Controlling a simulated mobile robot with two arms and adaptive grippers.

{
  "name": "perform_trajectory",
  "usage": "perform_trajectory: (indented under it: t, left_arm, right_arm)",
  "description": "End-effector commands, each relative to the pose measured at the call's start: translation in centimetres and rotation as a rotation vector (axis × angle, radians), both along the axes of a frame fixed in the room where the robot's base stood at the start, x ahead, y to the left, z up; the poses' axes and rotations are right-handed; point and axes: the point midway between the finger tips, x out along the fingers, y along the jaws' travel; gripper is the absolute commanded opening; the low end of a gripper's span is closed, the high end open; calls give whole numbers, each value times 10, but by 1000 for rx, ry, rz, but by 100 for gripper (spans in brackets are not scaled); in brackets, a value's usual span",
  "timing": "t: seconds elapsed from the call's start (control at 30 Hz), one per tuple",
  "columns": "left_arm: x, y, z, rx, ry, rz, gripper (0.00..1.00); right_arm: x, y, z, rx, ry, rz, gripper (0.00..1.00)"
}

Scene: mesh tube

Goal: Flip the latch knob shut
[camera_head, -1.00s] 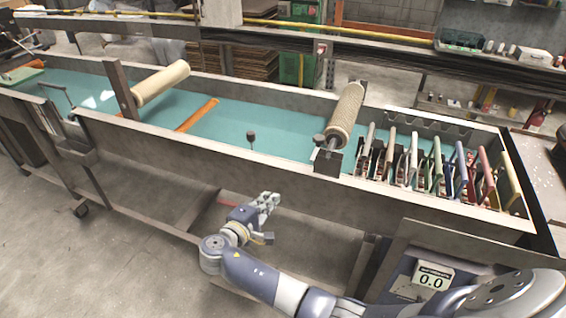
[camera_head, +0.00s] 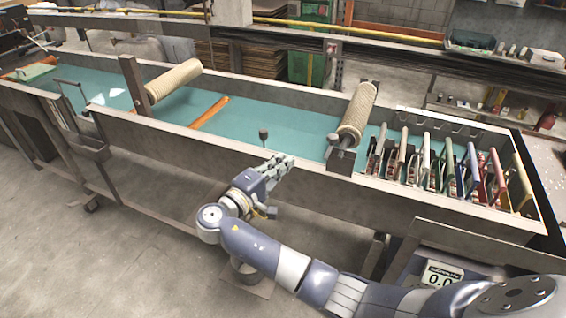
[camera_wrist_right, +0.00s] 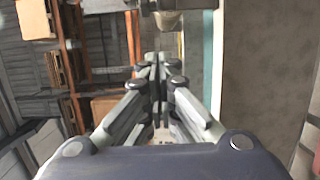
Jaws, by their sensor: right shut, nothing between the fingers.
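A dark round knob (camera_head: 263,133) on a thin stem stands upright near the long trough's near wall, in the head view. A mesh tube (camera_head: 358,108) lies across the trough, with a dark bracket and latch-like part (camera_head: 341,143) at its near end. I cannot tell for sure which of these is the latch knob. My right gripper (camera_head: 287,162) is shut and empty, just right of and below the dark knob in the picture, by the trough rim. In the right wrist view the closed fingers (camera_wrist_right: 160,66) point toward a dark fitting (camera_wrist_right: 180,5) at the top edge. My left gripper is not seen.
The trough wall (camera_head: 215,155) runs along my front. Several coloured upright frames (camera_head: 448,160) stand at the trough's right end. A pale roller (camera_head: 174,81) and an orange bar (camera_head: 209,112) lie to the left. A digital display (camera_head: 442,276) sits low right.

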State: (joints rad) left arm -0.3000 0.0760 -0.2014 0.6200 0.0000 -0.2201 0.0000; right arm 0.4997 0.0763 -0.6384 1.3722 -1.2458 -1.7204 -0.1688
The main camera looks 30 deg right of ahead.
Motion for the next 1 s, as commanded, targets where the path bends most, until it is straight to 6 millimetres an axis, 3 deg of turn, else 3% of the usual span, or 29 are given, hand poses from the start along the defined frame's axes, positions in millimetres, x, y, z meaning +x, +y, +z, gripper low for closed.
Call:
perform_trajectory:
  t: [0.3,0.6,1.0]
  left_arm:
    - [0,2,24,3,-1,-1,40]
    - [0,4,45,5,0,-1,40]
    - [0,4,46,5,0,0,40]
  right_arm:
    - [31,-64,4,-2,1,-3,0]
    - [3,-83,2,0,1,1,0]
    - [-1,-86,0,1,0,1,0]
